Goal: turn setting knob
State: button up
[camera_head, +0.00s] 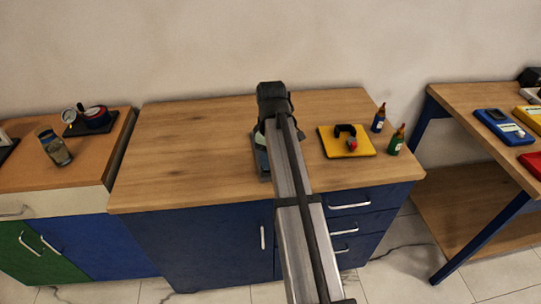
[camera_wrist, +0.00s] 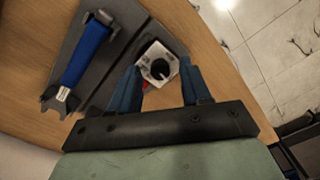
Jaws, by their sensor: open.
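In the wrist view, a dark round knob (camera_wrist: 160,69) sits on a pale square block fixed to a grey base plate (camera_wrist: 103,72). A small red mark shows beside the block, near the left finger. My gripper (camera_wrist: 160,78) is open, with its two blue fingers apart on either side of the knob block. I cannot tell whether either finger touches it. In the head view my arm hides the knob and most of the rig; only a strip of the grey base (camera_head: 262,163) shows beside the arm.
A blue bar with grey ends (camera_wrist: 85,52) lies on the rig beside the knob. On the wooden counter (camera_head: 190,140), a yellow board (camera_head: 333,151) and two bottles, blue (camera_head: 379,119) and green (camera_head: 396,141), stand right of my arm. The counter's left side is clear.

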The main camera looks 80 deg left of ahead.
jog(key=shift+c, duration=0.3)
grip_shut()
jog(key=shift+m, duration=0.4)
jog(key=m, duration=0.7)
jog(key=shift+m, duration=0.3)
jog(key=m, duration=0.3)
jog(key=shift+m+y, duration=0.3)
jog(key=shift+m, duration=1.8)
